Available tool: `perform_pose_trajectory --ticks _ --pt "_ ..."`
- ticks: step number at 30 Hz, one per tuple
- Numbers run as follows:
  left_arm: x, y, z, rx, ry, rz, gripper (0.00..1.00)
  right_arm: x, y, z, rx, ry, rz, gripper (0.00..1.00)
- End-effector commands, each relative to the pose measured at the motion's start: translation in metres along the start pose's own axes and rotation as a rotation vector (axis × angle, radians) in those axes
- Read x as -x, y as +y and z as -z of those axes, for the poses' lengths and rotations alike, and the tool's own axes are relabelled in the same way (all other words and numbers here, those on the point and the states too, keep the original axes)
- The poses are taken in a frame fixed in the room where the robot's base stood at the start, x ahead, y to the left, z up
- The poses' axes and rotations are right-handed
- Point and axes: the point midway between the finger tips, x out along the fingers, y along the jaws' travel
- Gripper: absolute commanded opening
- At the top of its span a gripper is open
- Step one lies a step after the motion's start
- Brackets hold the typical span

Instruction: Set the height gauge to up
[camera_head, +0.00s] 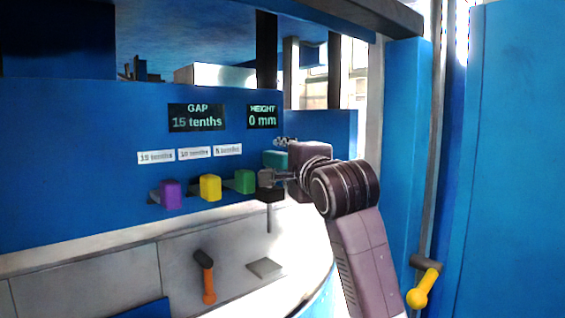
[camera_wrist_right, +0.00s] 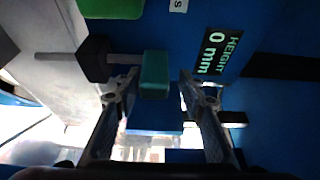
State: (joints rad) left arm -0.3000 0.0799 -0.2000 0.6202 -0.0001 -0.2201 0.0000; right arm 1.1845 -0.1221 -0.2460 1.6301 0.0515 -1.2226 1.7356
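The height gauge's teal block (camera_head: 272,158) stands on the blue machine front, under the black display (camera_head: 262,117) reading 0 mm. In the right wrist view the teal block (camera_wrist_right: 154,75) sits on a grey rod that runs out of a black block (camera_wrist_right: 92,58). The black block (camera_head: 268,195) also shows in the head view. My right gripper (camera_head: 268,177) is at the gauge, partly hiding it. In the right wrist view the gripper (camera_wrist_right: 159,76) is open, its fingers on either side of the teal block, with a gap on the right. My left gripper is out of view.
Purple (camera_head: 171,194), yellow (camera_head: 210,187) and green (camera_head: 244,181) blocks stick out left of the gauge, under white labels. A GAP display (camera_head: 197,117) reads 15 tenths. An orange-handled lever (camera_head: 207,280) is below; a yellow-handled lever (camera_head: 423,288) is at the right.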

Motion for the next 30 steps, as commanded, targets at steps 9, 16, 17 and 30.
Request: perform_pose_trajectory --ticks 9,16,17,30 --pt "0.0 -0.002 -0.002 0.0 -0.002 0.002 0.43 0.0 0.003 0.0 0.0 0.0 -0.007 0.43" --pt "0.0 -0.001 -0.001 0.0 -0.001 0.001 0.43 0.017 0.002 -0.001 -0.001 -0.001 -0.004 0.43" --pt "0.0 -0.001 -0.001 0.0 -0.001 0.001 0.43 0.021 0.003 0.0 -0.001 -0.001 -0.005 0.43" --pt "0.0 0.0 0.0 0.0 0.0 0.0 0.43 0.099 0.002 -0.001 -0.001 -0.001 -0.004 0.43"
